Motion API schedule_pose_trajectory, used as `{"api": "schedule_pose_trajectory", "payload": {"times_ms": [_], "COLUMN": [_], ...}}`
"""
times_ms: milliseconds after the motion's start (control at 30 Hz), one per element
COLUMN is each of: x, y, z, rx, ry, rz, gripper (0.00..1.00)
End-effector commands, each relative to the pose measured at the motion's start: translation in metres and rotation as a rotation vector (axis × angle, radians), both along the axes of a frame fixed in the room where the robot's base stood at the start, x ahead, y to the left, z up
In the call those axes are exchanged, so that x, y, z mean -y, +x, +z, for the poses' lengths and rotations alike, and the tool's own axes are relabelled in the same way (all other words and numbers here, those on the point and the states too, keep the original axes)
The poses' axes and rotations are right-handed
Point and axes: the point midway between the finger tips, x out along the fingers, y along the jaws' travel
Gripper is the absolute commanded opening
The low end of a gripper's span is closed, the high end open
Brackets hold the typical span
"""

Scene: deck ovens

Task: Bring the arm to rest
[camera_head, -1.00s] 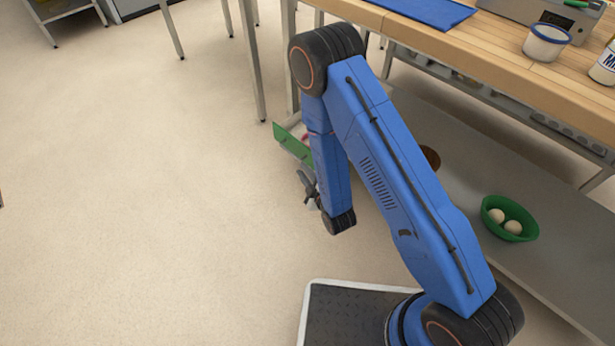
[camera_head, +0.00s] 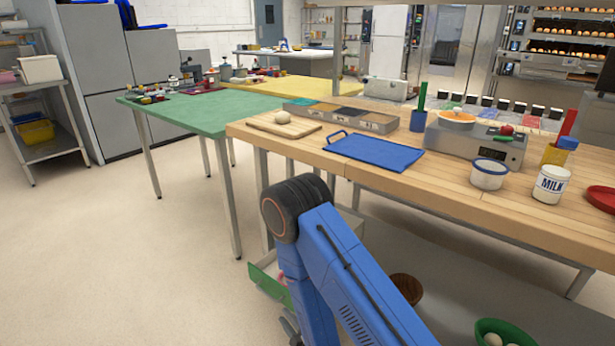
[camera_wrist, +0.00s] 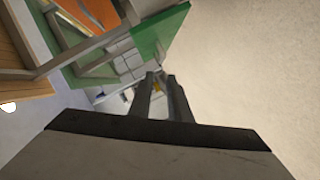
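My blue arm (camera_head: 325,270) is bent at its black elbow joint in front of the wooden table, with the forearm hanging down. In the head view my gripper is mostly cut off by the bottom edge, beside the forearm. In the wrist view my gripper (camera_wrist: 160,77) shows two grey fingers with a gap between them. Nothing is held in the gap; a small yellow patch of background shows through it. The fingers appear clear of the green panel (camera_wrist: 158,33) ahead.
The wooden table (camera_head: 440,178) holds a blue tray (camera_head: 374,152), a scale, a milk jar (camera_head: 551,184) and a white tub. A green table (camera_head: 200,110) stands behind at left. A green bowl (camera_head: 500,330) and a brown bowl (camera_head: 407,288) sit on the lower shelf. The left floor is clear.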

Motion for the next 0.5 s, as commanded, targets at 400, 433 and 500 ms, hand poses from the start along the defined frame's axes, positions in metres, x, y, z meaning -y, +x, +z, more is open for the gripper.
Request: {"api": "schedule_pose_trajectory", "payload": {"times_ms": [400,433,500], "x": [0.031,0.034,0.042], "y": [0.054,0.057,0.063], "z": [0.067,0.072,0.084], "rx": [-0.181,-0.195,-0.228], "ry": [0.070,0.076,0.088], "rz": [-0.130,-0.139,-0.164], "gripper": [0.17,0.17,0.17]}}
